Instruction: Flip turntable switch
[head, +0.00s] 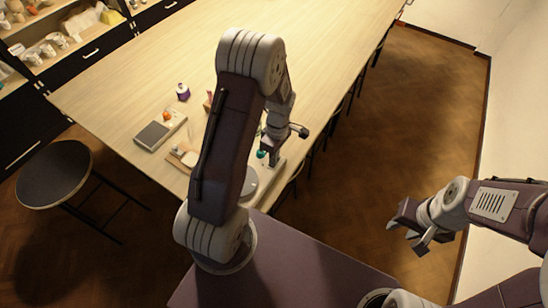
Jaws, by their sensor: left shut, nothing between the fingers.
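My left arm reaches across the middle of the head view, and its gripper (272,157) points down near the table's right edge. Its fingers are shut and empty. Below it, a pale device with a round grey disc (250,187) is partly hidden behind my arm; it looks like the turntable. A small teal piece (262,154) shows beside the fingertips. I cannot make out the switch or whether the fingers touch anything. My right gripper (410,232) is open and empty over the floor at the right, well away from the table.
On the long wooden table (310,40) stand a grey scale (160,130) with an orange item (167,116), a purple jar (183,92) and a small board (184,156). A stool (54,174) is at the left. Shelves line the upper left. The far table is clear.

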